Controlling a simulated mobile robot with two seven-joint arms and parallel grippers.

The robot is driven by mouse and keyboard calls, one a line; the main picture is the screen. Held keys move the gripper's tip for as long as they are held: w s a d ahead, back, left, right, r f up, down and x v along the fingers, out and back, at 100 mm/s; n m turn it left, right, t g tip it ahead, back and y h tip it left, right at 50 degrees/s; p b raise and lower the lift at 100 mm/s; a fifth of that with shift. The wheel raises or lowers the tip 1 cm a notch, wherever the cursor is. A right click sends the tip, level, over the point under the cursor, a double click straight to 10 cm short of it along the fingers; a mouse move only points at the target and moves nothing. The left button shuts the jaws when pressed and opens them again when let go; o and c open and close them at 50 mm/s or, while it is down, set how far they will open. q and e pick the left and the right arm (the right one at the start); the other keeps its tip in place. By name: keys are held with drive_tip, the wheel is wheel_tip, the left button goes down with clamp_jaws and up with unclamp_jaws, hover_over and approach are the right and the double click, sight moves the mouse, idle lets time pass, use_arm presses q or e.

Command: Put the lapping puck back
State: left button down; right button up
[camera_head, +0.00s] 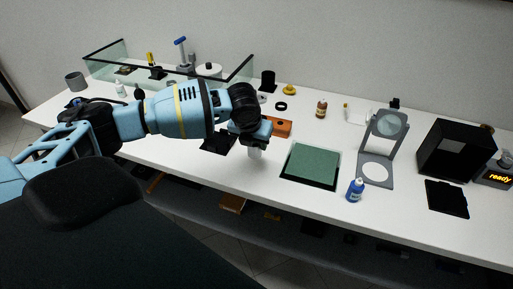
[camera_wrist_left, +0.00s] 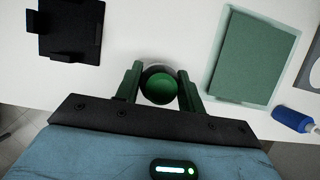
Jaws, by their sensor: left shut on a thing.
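My left gripper (camera_head: 256,143) is over the table's middle, left of a green pad. Its fingers (camera_wrist_left: 161,88) are shut on the sides of a round piece (camera_wrist_left: 160,86), which looks like the lapping puck. From above, the piece has a green-looking round top and a pale rim. In the head view it shows as a short pale cylinder (camera_head: 255,153) below the fingers, partly hidden by them. I cannot tell whether it touches the table. A black holder (camera_head: 218,143) lies just left of the gripper; it also shows in the left wrist view (camera_wrist_left: 71,37). My right gripper is not in view.
The green pad (camera_head: 312,163) lies right of the gripper, with a blue bottle (camera_head: 355,190) beside it. An orange block (camera_head: 283,128) stands behind the gripper. A grey magnifier stand (camera_head: 386,135) and a black box (camera_head: 448,150) stand farther right. A glass-walled enclosure (camera_head: 240,69) is behind my arm.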

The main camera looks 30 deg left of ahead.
sight(255, 146)
use_arm(q)
drive_tip(key=shift+w+a, duration=0.3)
drive_tip(key=shift+w, duration=0.45)
drive_tip(key=shift+f, duration=1.65)
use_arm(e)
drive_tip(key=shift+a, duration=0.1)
use_arm(q)
drive_tip(key=shift+s+f, duration=0.1)
drive_tip(key=shift+f, duration=0.1)
drive_tip(key=c, duration=0.9)
unclamp_jaws()
drive_tip(key=shift+o, duration=0.2)
drive_tip(key=shift+s+r, duration=0.1)
drive_tip(key=shift+r, duration=0.25)
drive_tip(key=p+v, duration=0.1)
drive_tip(key=v, duration=1)
drive_tip(key=shift+s+r, duration=0.2)
drive_tip(key=shift+s, duration=0.05)
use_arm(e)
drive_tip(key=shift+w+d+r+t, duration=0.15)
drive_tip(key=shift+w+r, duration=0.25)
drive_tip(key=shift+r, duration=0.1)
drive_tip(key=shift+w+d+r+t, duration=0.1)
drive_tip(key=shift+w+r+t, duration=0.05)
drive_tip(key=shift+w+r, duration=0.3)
